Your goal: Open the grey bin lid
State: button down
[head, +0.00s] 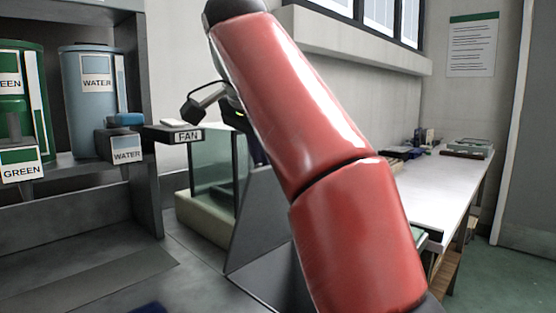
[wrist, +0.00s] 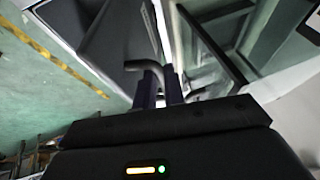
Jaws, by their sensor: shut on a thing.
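My gripper (wrist: 160,85) is shut on a dark bent handle (wrist: 143,66), seen between and just beyond its fingers in the wrist view. The handle stands beside a grey panel (wrist: 95,35), which looks like part of the grey bin. In the head view a slanted grey panel (head: 258,225) shows left of my red arm; it looks like the bin or its lid. My arm hides much of it and most of the gripper, so I cannot tell how far the lid is raised.
A glass-sided tank (head: 212,165) stands close left of the slanted panel. A FAN control (head: 186,135), a WATER container (head: 92,100) and a GREEN container (head: 22,105) are at left. A white bench (head: 445,195) is at right. Green floor with a yellow line (wrist: 50,58) shows in the wrist view.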

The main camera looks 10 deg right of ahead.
jog(key=shift+w+a+f, duration=0.4)
jog(key=shift+a, duration=0.1)
jog(key=c, duration=1.5)
grip_release()
jog(key=shift+w, duration=0.1)
jog(key=shift+r, duration=0.15)
